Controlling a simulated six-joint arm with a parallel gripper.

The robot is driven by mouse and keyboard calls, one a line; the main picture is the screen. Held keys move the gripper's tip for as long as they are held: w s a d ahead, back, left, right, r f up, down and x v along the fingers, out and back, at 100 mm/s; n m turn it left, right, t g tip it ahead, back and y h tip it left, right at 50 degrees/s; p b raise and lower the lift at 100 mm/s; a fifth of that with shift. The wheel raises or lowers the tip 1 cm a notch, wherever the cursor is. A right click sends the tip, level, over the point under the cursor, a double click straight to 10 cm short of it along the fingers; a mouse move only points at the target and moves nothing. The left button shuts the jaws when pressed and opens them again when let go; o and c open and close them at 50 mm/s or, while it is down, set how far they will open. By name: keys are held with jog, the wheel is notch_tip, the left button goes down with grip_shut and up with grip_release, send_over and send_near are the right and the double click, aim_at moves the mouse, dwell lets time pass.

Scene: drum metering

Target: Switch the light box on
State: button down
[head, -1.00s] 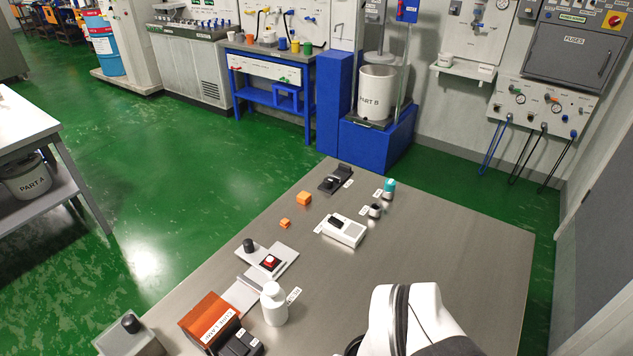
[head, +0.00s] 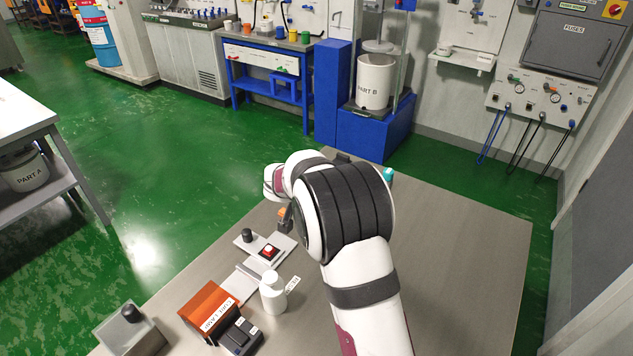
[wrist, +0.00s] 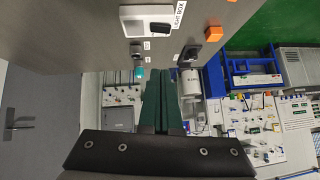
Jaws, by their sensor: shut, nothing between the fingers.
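The light box (wrist: 133,21) is a white box with a black switch (wrist: 160,27) and a "LIGHT BOX" label, at the top of the wrist view. In the head view my arm hides it. Whether it is lit I cannot tell. My gripper (wrist: 160,76) shows as two dark green fingers pressed together, shut and empty. The fingertips are below the light box in the wrist picture and appear apart from it. In the head view my arm reaches over the table and its fingertips are not clear.
Near the light box are an orange block (wrist: 214,33), a black device (wrist: 189,54) and a small dark-topped jar (wrist: 136,51). A red-button plate (head: 270,251), white bottle (head: 273,294) and orange lamp box (head: 208,306) stand on the table's left side. The table's right (head: 465,250) is clear.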

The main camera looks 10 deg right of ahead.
jog(key=shift+w+a+f, duration=0.2)
jog(key=shift+w+f, duration=0.1)
jog(key=shift+w, duration=0.05)
jog(key=x, duration=1)
jog(key=shift+d, duration=0.1)
jog(key=f, duration=0.2)
jog(key=shift+w+a+f, duration=0.15)
jog(key=shift+a+f, duration=0.05)
jog(key=shift+f, duration=0.15)
jog(key=shift+w+f, duration=0.1)
jog(key=shift+f, duration=0.45)
jog(key=shift+a, duration=0.1)
